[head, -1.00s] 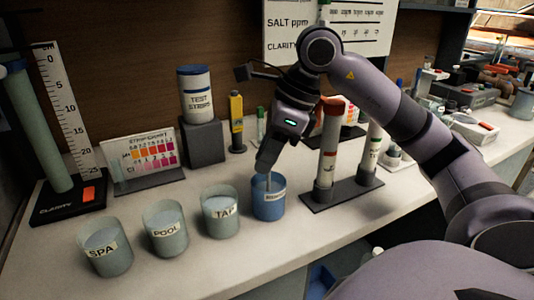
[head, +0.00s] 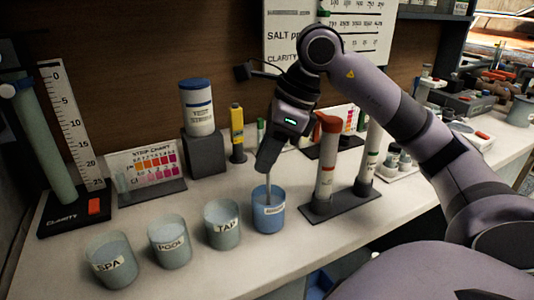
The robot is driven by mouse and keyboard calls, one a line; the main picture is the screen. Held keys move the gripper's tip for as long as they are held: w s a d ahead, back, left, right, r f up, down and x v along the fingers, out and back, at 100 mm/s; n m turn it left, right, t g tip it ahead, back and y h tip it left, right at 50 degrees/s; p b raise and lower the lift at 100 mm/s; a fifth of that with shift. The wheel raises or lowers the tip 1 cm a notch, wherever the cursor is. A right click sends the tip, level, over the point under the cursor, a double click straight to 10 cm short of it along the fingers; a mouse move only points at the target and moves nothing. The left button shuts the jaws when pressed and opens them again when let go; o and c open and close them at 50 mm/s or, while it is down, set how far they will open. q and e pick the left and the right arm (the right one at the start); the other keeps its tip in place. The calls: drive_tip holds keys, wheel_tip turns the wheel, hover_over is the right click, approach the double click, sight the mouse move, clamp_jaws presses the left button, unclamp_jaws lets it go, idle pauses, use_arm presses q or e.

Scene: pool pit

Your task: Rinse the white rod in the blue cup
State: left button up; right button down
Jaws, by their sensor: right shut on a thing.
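The blue cup (head: 268,213) stands on the counter at the right end of a row of cups. Its label is too small to read. My right gripper (head: 267,168) is directly above the cup and shut on the white rod (head: 268,186). The rod points down, and its lower end is inside the cup, hidden by the cup wall. My left gripper is not in the head view.
Cups marked SPA (head: 112,262), POOL (head: 170,244) and TAP (head: 223,226) stand left of the blue cup. A rack of capped tubes (head: 342,200) stands close on its right. Behind are a yellow bottle (head: 237,132) and a strip chart (head: 147,172). The counter's front strip is clear.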

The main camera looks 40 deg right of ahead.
wheel_tip(320, 180, up, 2)
drive_tip(key=shift+r+p, duration=0.15)
drive_tip(key=shift+p, duration=0.7)
wheel_tip(320, 180, up, 5)
drive_tip(key=p, duration=0.4)
drive_tip(key=shift+f, duration=0.2)
